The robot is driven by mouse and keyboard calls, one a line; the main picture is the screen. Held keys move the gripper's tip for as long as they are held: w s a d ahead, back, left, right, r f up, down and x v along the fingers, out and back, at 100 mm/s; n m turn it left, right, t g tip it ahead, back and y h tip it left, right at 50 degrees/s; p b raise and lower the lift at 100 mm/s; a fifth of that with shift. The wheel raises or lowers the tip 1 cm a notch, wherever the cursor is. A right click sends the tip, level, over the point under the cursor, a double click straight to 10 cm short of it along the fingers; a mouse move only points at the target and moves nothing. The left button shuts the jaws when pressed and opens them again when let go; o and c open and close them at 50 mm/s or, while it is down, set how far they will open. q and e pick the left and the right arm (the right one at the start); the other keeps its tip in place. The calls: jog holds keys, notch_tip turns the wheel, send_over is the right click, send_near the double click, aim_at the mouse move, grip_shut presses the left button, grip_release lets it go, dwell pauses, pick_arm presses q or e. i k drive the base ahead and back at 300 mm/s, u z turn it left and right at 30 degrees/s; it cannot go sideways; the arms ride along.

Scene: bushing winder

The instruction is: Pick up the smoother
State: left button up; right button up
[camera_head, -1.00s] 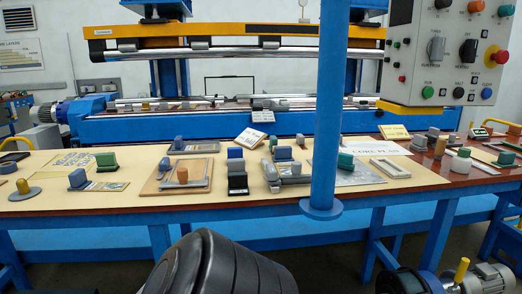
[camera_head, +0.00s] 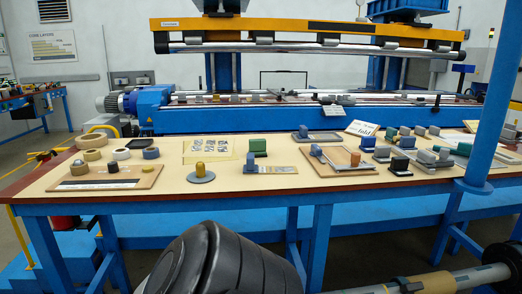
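Several hand tools lie on the cream-topped table, and I cannot tell for sure which is the smoother. A grey disc with a yellow knob (camera_head: 200,176) lies flat near the table's front, left of centre. Right of it a flat plate with a blue block handle (camera_head: 250,163) lies near the front. A green block (camera_head: 258,147) stands behind that plate. Neither gripper shows in the head view.
Tape rolls (camera_head: 122,154) and a board with small round parts (camera_head: 105,178) lie at the table's left. A blue post (camera_head: 492,105) stands at the right. The winder (camera_head: 300,117) runs behind the table. The front strip of the tabletop is mostly clear.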

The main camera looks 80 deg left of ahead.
aim_at(257, 146)
jog(key=u, duration=1.6)
